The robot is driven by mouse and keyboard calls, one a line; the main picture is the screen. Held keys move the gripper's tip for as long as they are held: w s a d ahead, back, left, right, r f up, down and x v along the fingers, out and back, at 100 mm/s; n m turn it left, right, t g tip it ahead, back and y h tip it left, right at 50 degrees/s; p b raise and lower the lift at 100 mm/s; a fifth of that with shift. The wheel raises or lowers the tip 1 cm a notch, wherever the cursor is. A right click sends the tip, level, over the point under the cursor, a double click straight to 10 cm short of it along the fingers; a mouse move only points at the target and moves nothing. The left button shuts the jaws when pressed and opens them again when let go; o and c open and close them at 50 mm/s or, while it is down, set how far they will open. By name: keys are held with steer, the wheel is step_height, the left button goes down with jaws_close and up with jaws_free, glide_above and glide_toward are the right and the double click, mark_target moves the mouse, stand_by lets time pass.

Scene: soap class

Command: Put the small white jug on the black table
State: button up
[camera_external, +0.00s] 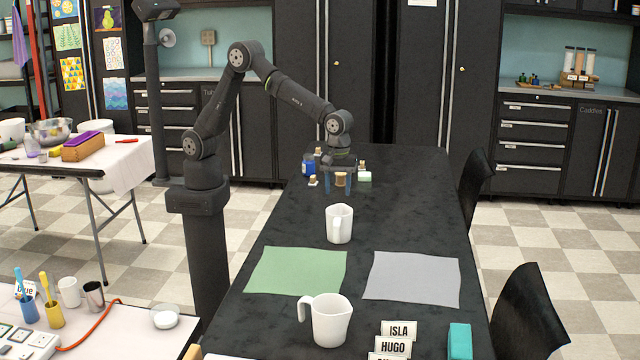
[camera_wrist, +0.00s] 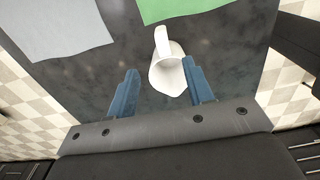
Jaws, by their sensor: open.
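The small white jug (camera_external: 340,226) stands upright on the black table (camera_external: 375,225), behind the two mats. Its handle faces the front. In the wrist view the jug (camera_wrist: 170,80) shows just beyond my fingers, with its handle pointing away. My gripper (camera_external: 338,190) is open and empty, fingers down, above the table just behind the jug. Its blue fingers also show in the wrist view (camera_wrist: 159,68), apart from each other. A second, larger-looking white jug (camera_external: 332,322) stands near the table's front, handle to the left.
A green mat (camera_external: 297,271) and a grey mat (camera_external: 412,278) lie flat and bare. A blue bottle (camera_external: 309,166), a tan spool and small corked bottles stand around or behind my gripper. Name cards (camera_external: 393,346) and a teal box (camera_external: 460,341) are at the front right. Chairs flank the right side.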

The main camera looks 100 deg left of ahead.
mark_target(336, 241)
step_height(336, 241, down, 17)
steer(key=shift+s+d+f, duration=0.1)
steer(key=shift+d+f, duration=0.05)
steer(key=shift+f, duration=0.05)
jaws_close()
stand_by(0.6)
steer(key=shift+r, duration=0.15)
